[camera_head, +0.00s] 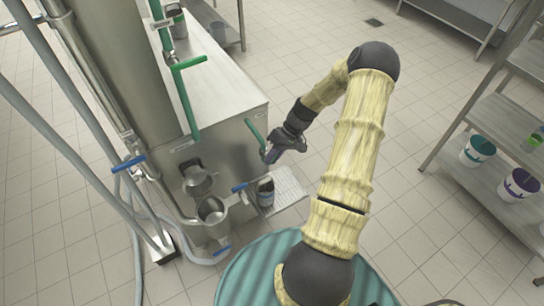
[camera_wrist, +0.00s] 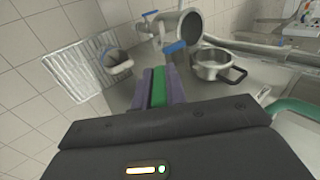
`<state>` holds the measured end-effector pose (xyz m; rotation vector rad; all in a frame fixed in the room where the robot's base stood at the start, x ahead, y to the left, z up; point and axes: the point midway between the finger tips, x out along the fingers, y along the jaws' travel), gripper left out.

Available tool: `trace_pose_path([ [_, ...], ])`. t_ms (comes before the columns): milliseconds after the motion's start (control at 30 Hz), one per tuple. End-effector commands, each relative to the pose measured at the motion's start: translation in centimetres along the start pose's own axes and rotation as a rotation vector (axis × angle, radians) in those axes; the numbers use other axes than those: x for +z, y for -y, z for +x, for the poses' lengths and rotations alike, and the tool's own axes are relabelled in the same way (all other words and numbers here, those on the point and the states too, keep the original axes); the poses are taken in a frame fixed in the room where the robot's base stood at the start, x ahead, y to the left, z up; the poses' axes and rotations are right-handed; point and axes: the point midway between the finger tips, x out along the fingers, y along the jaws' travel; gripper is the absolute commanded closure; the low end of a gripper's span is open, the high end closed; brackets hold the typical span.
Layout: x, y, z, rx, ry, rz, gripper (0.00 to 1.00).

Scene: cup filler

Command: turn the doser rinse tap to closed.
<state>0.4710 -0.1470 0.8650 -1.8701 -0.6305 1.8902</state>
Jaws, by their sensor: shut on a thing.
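A green lever (camera_head: 253,131) stands out from the right end of the steel machine; I take it for the doser rinse tap, though no label is readable. My gripper (camera_head: 269,156) is at the outer, lower end of this lever. In the wrist view, the purple fingers of my gripper (camera_wrist: 158,88) are shut on a green bar (camera_wrist: 158,86), with its upper end showing between them. The lever slopes down and to the right in the head view. Its far end is partly hidden by the gripper.
Below stand a blue-handled valve (camera_head: 240,187), a dark container (camera_head: 265,193) and a floor grating (camera_head: 291,187). Steel cups (camera_head: 211,210) hang on the machine's front. A shelf with buckets (camera_head: 477,150) is right; floor between is free.

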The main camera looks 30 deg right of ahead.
Motion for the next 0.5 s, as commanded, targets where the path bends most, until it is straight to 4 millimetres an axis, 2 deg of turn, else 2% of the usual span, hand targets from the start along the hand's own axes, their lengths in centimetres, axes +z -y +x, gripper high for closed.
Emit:
trace_pose_path([
  [500, -0.1, -1.4, 0.7, -0.493, -0.005, 0.001, 1.0],
])
